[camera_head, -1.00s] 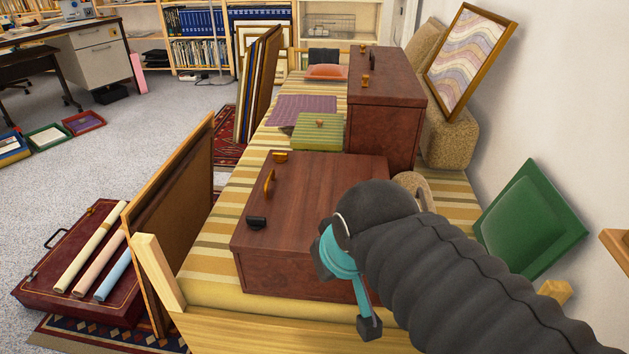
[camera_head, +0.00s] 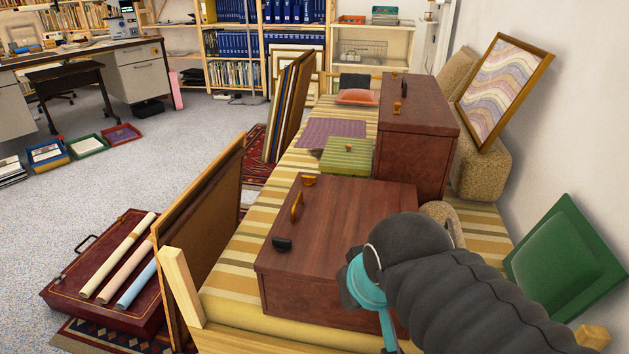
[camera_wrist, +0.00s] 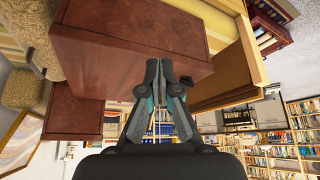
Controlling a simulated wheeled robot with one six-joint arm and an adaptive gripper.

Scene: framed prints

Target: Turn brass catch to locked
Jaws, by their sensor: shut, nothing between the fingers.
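A reddish-brown wooden box (camera_head: 345,212) lies at the near end of a striped bench. On its top, along the left edge, are a small brass piece (camera_head: 309,181) at the back, a longer upright brass piece (camera_head: 297,206), and a black knob (camera_head: 282,244) at the front. I cannot tell which brass piece is the catch or how it is set. My gripper (camera_wrist: 160,68) is shut and empty, in front of a brown box face (camera_wrist: 110,45) in the wrist view. In the head view its teal part is at the box's near right corner, apart from the brass pieces; its fingertips are not clear.
A second brown box (camera_head: 420,140) with brass fittings stands behind, beside a green striped box (camera_head: 347,157). A framed panel (camera_head: 200,230) leans along the bench's left side. A green framed piece (camera_head: 568,250) leans at the right wall.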

